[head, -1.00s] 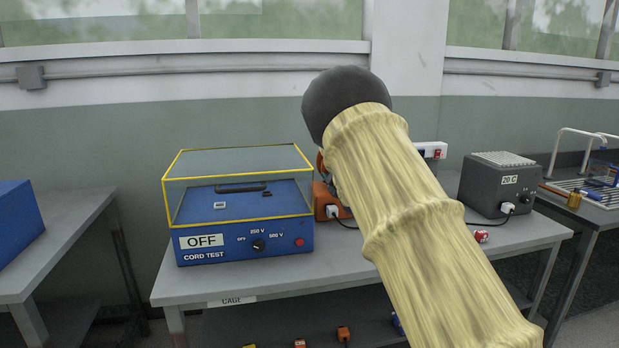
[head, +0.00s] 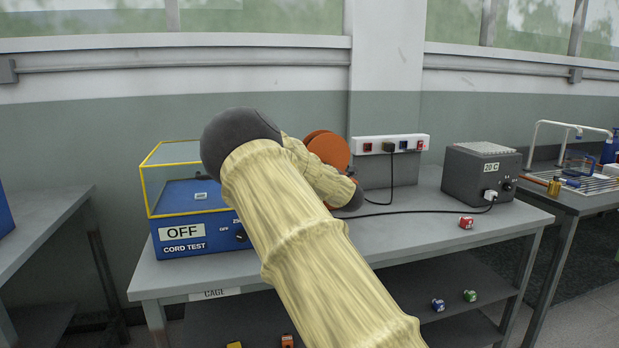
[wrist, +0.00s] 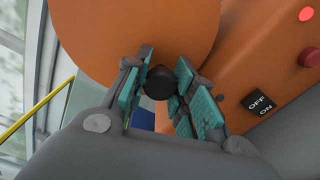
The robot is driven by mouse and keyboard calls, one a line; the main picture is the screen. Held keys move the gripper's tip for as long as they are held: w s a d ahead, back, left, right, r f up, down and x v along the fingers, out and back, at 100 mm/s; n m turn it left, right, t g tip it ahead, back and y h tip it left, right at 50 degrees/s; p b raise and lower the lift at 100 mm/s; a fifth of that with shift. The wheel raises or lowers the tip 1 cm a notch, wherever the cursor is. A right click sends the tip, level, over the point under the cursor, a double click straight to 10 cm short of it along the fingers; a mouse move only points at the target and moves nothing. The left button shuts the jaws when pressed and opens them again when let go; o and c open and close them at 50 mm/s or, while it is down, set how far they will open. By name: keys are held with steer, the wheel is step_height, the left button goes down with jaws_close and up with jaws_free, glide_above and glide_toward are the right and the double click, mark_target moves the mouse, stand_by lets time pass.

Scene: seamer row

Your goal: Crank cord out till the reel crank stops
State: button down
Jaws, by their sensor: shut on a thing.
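The orange cord reel (head: 328,150) stands at the back of the bench, partly hidden by my arm. In the wrist view its round orange disc (wrist: 130,35) fills the upper left. The black crank knob (wrist: 158,83) sits in front of the disc, between the teal finger pads. My gripper (wrist: 160,92) is shut on this knob. In the head view my arm hides the crank and most of the gripper. A black cord (head: 425,211) runs along the bench from behind my arm to the grey 20 C block (head: 470,180).
The blue cord tester (head: 185,243), marked OFF, stands left under a yellow-edged clear cover. A power strip (head: 400,144) with a plug is on the wall. A red die-like block (head: 466,222) lies on the bench. Beside the reel disc is an ON/OFF switch (wrist: 258,103).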

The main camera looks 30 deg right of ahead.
steer(key=shift+s+d+n, duration=0.1)
steer(key=shift+d+n, duration=0.2)
steer(key=shift+n, duration=0.2)
steer(key=c, duration=1.1)
jaws_free()
steer(key=shift+a+f, duration=0.1)
steer(key=shift+s, duration=0.15)
steer(key=shift+v, duration=3.9)
steer(key=shift+c, duration=0.3)
